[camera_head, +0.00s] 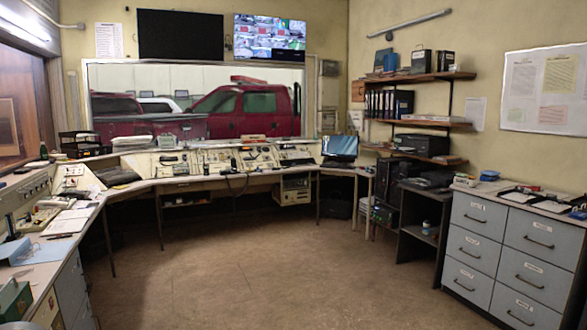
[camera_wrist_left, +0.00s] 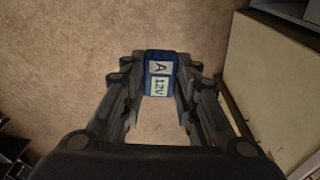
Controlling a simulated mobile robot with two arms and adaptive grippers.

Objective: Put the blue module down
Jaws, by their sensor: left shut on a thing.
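The blue module (camera_wrist_left: 160,71) shows in the left wrist view. It is a small blue block with two pale labels, one marked "A" and one marked "12V". My left gripper (camera_wrist_left: 161,62) is shut on it, with one dark finger on each side. The module is held above the brown floor, with no surface seen touching it. Neither gripper shows in the head view, and my right gripper is in no view.
In the head view, a curved console desk (camera_head: 136,180) runs along the left and back, crowded with equipment. A grey drawer cabinet (camera_head: 513,244) stands at right, with items on top. The middle floor (camera_head: 240,265) is clear. A pale panel (camera_wrist_left: 270,90) lies right in the wrist view.

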